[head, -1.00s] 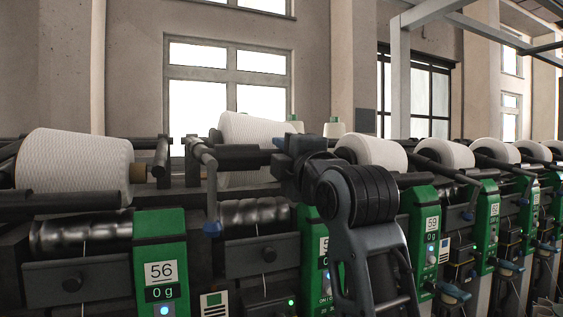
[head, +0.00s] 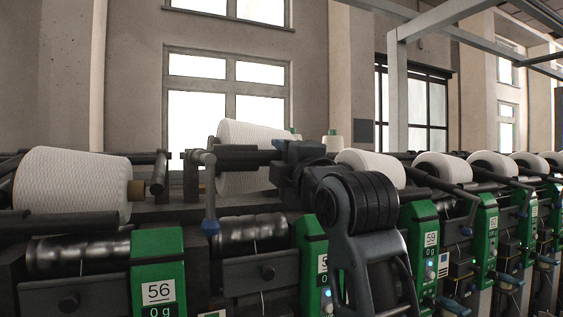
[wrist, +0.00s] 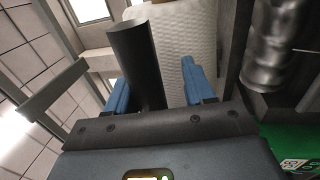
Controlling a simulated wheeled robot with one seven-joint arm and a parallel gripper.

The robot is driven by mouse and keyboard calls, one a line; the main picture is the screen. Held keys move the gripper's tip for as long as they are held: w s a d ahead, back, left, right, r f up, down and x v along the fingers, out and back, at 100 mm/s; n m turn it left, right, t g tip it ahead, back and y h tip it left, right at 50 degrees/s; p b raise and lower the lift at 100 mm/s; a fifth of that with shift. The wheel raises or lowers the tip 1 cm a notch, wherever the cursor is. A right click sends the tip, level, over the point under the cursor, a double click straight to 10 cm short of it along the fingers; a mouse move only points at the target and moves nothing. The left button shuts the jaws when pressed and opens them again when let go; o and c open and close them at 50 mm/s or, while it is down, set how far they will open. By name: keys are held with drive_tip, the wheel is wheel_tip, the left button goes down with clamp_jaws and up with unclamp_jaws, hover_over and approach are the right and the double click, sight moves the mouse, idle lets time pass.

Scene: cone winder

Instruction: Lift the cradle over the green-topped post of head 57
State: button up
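The head 57 cradle stands in the middle of the head view, with a large white cone (head: 232,180) and a dark bar (head: 240,158) in front of it. Right of it is a green-topped post (head: 310,238), its number partly hidden by my arm. My gripper (head: 284,160) is at the bar's right end; its fingers are unclear there. In the wrist view, the blue fingertips of my gripper (wrist: 160,92) are spread either side of the dark bar (wrist: 137,58). A gap shows between the bar and the right finger. The white cone (wrist: 188,35) lies beyond.
Head 56's green post (head: 158,255) and its white cone (head: 70,182) stand at left. More green posts and cones run off to the right. A grooved metal drum (head: 250,232) lies below.

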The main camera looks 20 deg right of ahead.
drive_tip(key=s+f+b, duration=0.1)
drive_tip(key=s+b, duration=0.1)
drive_tip(key=s, duration=0.5)
drive_tip(key=shift+s+f, duration=0.3)
idle(0.8)
drive_tip(key=s+f+m+g, duration=0.1)
drive_tip(key=s+f+m, duration=0.4)
drive_tip(key=f, duration=1)
drive_tip(key=s+f+m+g, duration=0.25)
drive_tip(key=s+f, duration=0.45)
drive_tip(key=f, duration=0.8)
drive_tip(key=s+f+m, duration=0.3)
drive_tip(key=s+f, duration=0.2)
drive_tip(key=s, duration=0.3)
drive_tip(key=s+f+m, duration=0.3)
drive_tip(key=s+f, duration=0.2)
drive_tip(key=s, duration=0.2)
drive_tip(key=s+m+g, duration=0.2)
drive_tip(key=s+m, duration=0.2)
drive_tip(key=s, duration=1.1)
drive_tip(key=shift+s+f, duration=0.2)
drive_tip(key=shift+s, duration=0.2)
